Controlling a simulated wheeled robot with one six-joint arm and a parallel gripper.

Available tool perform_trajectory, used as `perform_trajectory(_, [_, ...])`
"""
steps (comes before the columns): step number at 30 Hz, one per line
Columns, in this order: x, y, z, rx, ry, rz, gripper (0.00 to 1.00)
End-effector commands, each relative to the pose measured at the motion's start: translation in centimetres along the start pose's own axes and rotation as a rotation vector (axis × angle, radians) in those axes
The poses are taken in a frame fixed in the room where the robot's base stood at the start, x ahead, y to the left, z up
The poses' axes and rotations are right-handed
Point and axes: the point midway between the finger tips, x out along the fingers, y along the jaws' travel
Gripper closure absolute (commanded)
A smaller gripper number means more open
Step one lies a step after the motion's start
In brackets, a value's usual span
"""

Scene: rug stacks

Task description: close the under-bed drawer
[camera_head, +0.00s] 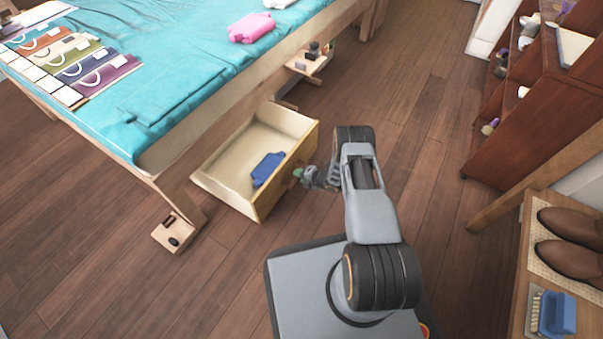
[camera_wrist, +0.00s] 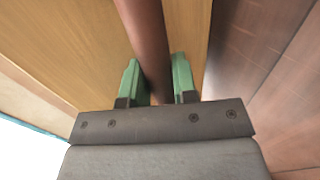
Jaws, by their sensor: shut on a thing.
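The under-bed drawer (camera_head: 226,188) stands pulled out from beneath the bed, its front panel facing my arm. A blue hot-water-bottle-shaped item (camera_head: 268,168) lies inside it. My gripper (camera_head: 299,173) is at the drawer front. In the wrist view, the green fingers of my gripper (camera_wrist: 159,82) are on either side of a brown bar, the drawer handle (camera_wrist: 146,35), shut on it. The wooden drawer front (camera_wrist: 75,50) shows behind the handle. Most of the handle is hidden by my gripper in the head view.
The bed (camera_head: 170,85) with a teal cover stands above the drawer. A small wooden block with dark items (camera_head: 174,236) sits at a bed leg, left of the drawer. A reddish shelf (camera_head: 520,110) and a bench with brown shoes (camera_head: 570,225) stand at right. Floor between is clear.

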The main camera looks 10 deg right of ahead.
Motion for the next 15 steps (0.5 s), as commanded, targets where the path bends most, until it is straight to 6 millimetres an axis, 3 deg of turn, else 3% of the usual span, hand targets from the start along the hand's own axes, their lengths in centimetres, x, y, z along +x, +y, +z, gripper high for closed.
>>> perform_trajectory(15, [4.4, 2.4, 0.0, -0.003, 0.001, 0.000, 0.94])
